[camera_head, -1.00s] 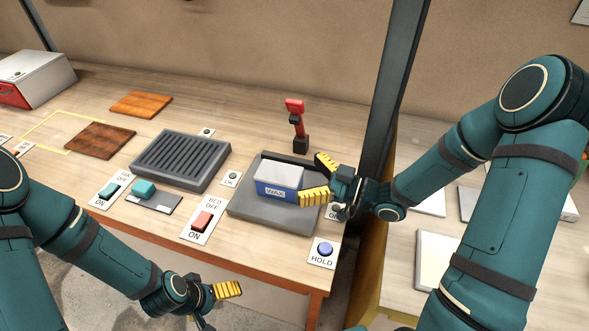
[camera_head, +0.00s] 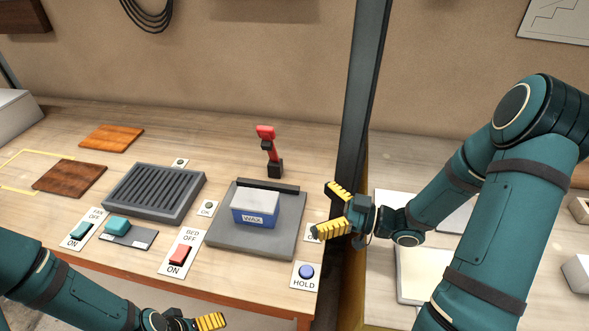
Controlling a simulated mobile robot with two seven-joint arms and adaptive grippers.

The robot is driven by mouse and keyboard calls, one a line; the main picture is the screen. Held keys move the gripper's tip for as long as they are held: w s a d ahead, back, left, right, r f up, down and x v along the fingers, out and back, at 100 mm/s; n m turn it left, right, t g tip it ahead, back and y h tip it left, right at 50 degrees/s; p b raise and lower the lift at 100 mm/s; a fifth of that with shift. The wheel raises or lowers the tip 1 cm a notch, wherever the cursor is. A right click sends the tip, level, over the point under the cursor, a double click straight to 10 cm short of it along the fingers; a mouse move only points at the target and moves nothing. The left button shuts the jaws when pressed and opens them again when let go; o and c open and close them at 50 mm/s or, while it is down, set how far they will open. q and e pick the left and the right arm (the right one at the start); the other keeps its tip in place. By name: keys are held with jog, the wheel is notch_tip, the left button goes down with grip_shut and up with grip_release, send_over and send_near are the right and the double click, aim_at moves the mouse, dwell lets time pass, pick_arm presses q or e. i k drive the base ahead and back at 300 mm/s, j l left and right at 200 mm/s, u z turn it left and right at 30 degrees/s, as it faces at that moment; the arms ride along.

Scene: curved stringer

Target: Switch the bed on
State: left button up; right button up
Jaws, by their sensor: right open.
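The bed switch (camera_head: 180,255) is a red rocker on a white plate, marked BED OFF at the far end and ON at the near end. A flat grey plate (camera_head: 228,238) lies right of it and bears a blue and white block marked WAX (camera_head: 255,208). My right gripper (camera_head: 327,210) is open and empty, right of the block and apart from it. My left gripper (camera_head: 212,321) is low at the bottom edge, nearer than the bed switch and apart from it. Only one yellow finger shows clearly, the rest being cut off.
A teal switch marked FAN OFF (camera_head: 80,231) and a small teal block (camera_head: 117,225) lie left. A ribbed grey grate (camera_head: 155,190) lies behind. A blue HOLD button (camera_head: 306,271) is at the front right. A red and black tool (camera_head: 270,150) stands behind the plate; a dark post (camera_head: 360,100) rises right.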

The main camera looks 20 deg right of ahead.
aim_at(182, 250)
jog(key=k+j, duration=0.75)
jog(key=k, duration=0.1)
